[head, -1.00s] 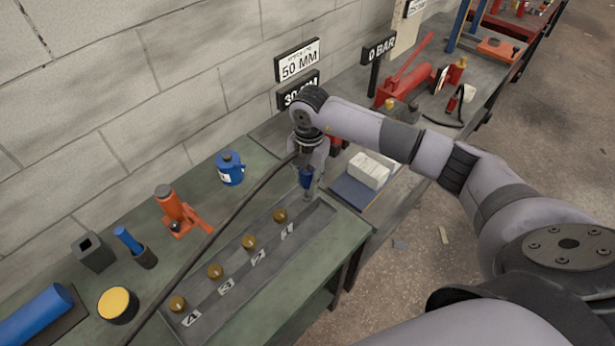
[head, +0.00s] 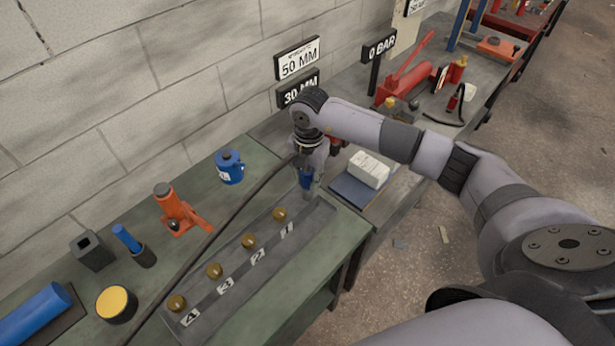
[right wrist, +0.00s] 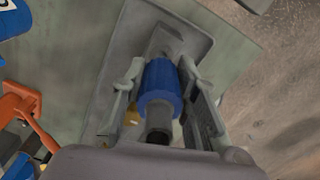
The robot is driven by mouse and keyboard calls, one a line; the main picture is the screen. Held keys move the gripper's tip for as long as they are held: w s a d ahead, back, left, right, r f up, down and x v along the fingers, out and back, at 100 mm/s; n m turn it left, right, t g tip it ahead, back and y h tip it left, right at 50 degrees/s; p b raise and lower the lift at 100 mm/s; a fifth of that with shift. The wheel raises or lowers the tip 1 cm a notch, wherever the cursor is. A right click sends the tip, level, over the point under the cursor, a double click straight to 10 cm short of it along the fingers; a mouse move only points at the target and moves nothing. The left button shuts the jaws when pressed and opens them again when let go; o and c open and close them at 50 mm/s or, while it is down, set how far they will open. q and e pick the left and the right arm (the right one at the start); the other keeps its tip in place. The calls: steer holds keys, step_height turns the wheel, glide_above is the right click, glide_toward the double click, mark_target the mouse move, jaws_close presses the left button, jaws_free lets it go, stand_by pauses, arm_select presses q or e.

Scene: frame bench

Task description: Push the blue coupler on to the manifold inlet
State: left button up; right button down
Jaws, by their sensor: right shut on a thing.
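The blue coupler (head: 306,178) is in my right gripper (head: 309,182), above the right end of the grey manifold (head: 250,284). The right wrist view shows the coupler (right wrist: 161,88) between the two fingers, with a dark hose end behind it. A grey fitting (right wrist: 166,42) lies straight ahead of the coupler at the manifold's end; it looks like the inlet. Coupler and fitting look close to in line, but I cannot tell whether they touch or overlap. Numbered brass outlets (head: 249,242) line the manifold. My left gripper is not in view.
The dark hose (head: 217,229) runs from my gripper across the bench to the lower left. A white block (head: 369,168) lies to the right. A wall stands close behind.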

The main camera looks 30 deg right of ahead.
steer(key=shift+f+b, duration=1.05)
steer(key=shift+f, duration=0.45)
steer(key=c, duration=1.2)
jaws_free()
step_height(320, 180, up, 12)
steer(key=shift+s, duration=0.1)
